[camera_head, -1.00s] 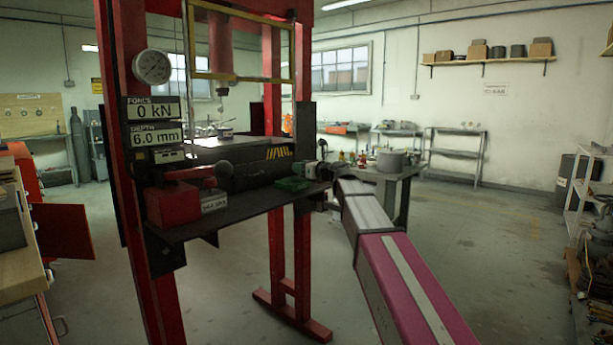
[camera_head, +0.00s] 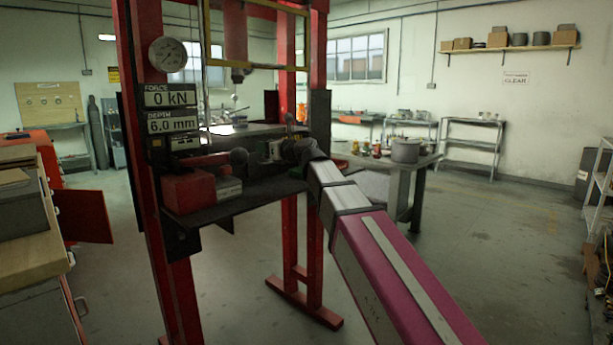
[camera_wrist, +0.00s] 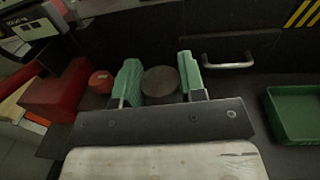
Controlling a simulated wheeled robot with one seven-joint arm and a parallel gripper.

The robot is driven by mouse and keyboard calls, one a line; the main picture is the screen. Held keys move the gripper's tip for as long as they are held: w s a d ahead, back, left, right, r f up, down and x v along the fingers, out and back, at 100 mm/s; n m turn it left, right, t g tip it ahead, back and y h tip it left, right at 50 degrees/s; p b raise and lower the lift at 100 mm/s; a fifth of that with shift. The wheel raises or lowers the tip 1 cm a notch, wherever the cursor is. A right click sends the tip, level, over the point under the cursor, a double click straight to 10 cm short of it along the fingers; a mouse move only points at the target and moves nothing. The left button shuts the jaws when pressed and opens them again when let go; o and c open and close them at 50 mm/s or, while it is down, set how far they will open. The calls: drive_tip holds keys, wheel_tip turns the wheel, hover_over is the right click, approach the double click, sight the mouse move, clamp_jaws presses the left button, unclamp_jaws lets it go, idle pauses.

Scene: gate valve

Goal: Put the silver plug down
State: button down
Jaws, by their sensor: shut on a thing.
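In the wrist view, the silver plug (camera_wrist: 160,84) shows as a dull, dark round top between the two green finger pads of my gripper (camera_wrist: 160,80). The gripper is shut on it. The plug's lower part is hidden. In the head view my gripper (camera_head: 272,151) is in front of the press, above the right part of its dark shelf (camera_head: 240,203). The plug is too small to make out there. I cannot tell whether it touches a surface.
A green tray (camera_wrist: 300,118) lies right of my gripper. A red block (camera_wrist: 55,92) and a small red round thing (camera_wrist: 101,82) are to its left. A drawer handle (camera_wrist: 228,61) is just beyond. The press's red uprights (camera_head: 287,100) stand close by.

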drive_tip(key=s+a+g, duration=0.1)
drive_tip(key=s+a, duration=0.5)
drive_tip(key=shift+n+y, duration=0.4)
drive_tip(key=w+d+f, duration=0.1)
drive_tip(key=w+f, duration=0.1)
drive_tip(key=w, duration=0.1)
drive_tip(key=w+d+f, duration=0.2)
drive_tip(key=w, duration=0.2)
drive_tip(key=w+d+f, duration=0.2)
drive_tip(key=w, duration=0.1)
drive_tip(key=shift+w+f, duration=0.15)
drive_tip(key=shift+f, duration=0.2)
hover_over(269, 187)
drive_tip(key=shift+s+f, duration=0.15)
drive_tip(key=shift+f, duration=0.9)
drive_tip(key=shift+s+f, duration=0.1)
drive_tip(key=shift+f, duration=0.9)
drive_tip(key=shift+f, duration=0.15)
drive_tip(key=c, duration=0.7)
unclamp_jaws()
drive_tip(key=v, duration=1.2)
